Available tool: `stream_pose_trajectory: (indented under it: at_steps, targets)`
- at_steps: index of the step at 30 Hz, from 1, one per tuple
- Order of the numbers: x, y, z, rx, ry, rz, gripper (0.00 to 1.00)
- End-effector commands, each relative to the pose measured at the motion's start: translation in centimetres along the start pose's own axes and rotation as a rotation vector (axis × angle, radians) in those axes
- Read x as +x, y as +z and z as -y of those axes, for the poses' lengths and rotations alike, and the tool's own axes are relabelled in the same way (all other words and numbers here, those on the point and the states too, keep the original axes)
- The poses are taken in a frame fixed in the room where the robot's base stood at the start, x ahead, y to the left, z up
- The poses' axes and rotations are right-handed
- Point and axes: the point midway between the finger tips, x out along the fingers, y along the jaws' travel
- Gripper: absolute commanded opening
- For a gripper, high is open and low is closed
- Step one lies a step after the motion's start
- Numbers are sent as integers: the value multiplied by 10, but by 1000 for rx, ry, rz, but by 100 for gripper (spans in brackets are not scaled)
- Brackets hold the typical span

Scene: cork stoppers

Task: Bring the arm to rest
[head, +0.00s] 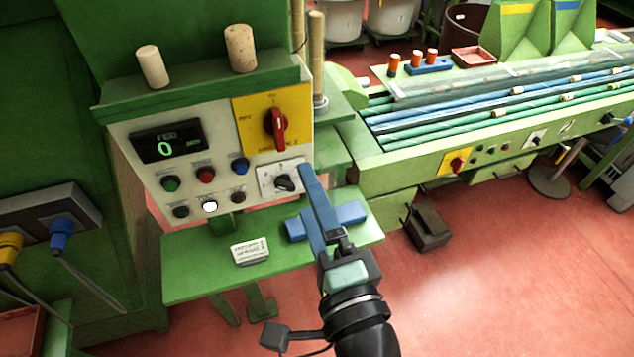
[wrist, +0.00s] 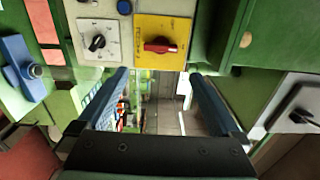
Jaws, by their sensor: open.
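My gripper (head: 308,172) reaches up from the bottom of the head view, above the green shelf and near the lower right corner of the control panel (head: 222,150). In the wrist view, my gripper (wrist: 159,76) is open, with its two blue fingers wide apart and nothing between them. The black selector knob (head: 285,183) is just left of the fingertips in the head view. It also shows in the wrist view (wrist: 97,42), near the red rotary switch (wrist: 160,45) on its yellow plate. How far the fingertips are from the panel is hard to tell.
A blue object (head: 350,213) and a white label block (head: 250,251) lie on the green shelf (head: 200,273). Two corks (head: 240,48) (head: 152,67) stand on the panel's top. A long green conveyor machine (head: 500,120) is at right. Red floor (head: 480,270) is open at lower right.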

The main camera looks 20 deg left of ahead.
Motion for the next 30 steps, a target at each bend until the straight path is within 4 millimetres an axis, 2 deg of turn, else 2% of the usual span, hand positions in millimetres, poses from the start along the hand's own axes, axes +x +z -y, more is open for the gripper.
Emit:
stream_pose_trajectory:
  at_steps: [7,11,14,17,21,24,27,30]
  targets:
    - [2,-2,4,-20,-5,-5,100]
    - [13,-14,33,-196,-37,-53,100]
    - [24,-32,84,-468,-87,-147,100]
    - [27,-51,151,-790,-140,-296,100]
    - [10,-64,251,-1198,-196,-562,100]
    - [-14,-65,311,-1420,-213,-760,100]
    - [-38,-61,354,-1568,-212,-925,100]
    - [-55,-57,379,-1651,-203,-1035,100]
